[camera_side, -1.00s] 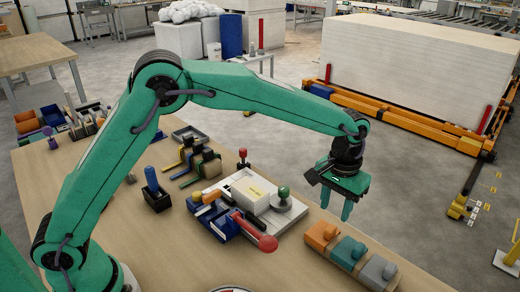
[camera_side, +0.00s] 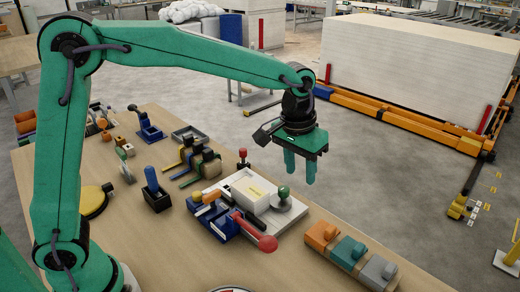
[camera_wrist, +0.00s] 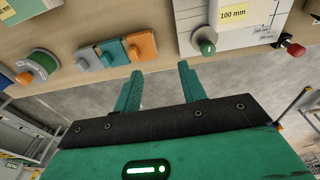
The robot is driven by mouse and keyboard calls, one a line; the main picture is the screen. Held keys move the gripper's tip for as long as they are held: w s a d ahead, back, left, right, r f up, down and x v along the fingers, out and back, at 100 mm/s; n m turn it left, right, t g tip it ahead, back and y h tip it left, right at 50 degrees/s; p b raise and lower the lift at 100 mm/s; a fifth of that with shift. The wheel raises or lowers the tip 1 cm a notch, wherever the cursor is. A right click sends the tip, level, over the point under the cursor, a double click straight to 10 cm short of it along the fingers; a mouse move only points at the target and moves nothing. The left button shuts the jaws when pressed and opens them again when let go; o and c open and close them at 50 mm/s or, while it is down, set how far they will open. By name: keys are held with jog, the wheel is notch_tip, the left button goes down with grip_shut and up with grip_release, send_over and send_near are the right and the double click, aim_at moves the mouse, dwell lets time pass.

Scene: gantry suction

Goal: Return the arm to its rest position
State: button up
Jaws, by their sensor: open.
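My gripper (camera_side: 301,168) is open and empty, its two green fingers pointing down and apart. In the side view it hangs in the air above the far edge of the wooden table, behind the white fixture (camera_side: 237,182). In the wrist view my gripper (camera_wrist: 160,85) shows both fingers spread, with nothing between them but floor and table edge. The fixture's green-knobbed part (camera_wrist: 206,46) is beyond the right finger. My arm is raised, with the elbow high at the upper left of the side view.
On the table (camera_side: 300,255) stand a blue clamp with a red handle (camera_side: 267,243), orange, teal and grey blocks (camera_side: 350,251), a blue-handled tool in a black holder (camera_side: 152,187) and a yellow disc (camera_side: 92,199). Stacked white boards (camera_side: 415,75) stand on the floor behind. Open floor lies right.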

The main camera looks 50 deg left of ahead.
jog(key=s+a+r+t, duration=0.2)
jog(key=s+a+r, duration=0.4)
jog(key=s+a, duration=0.3)
jog(key=s+a+f+t, duration=0.1)
jog(key=s+a, duration=0.2)
jog(key=s, duration=0.3)
jog(key=s+a+f+t, duration=0.1)
jog(key=s+a, duration=0.3)
jog(key=s, duration=0.3)
jog(key=shift+s, duration=0.15)
dwell(0.4)
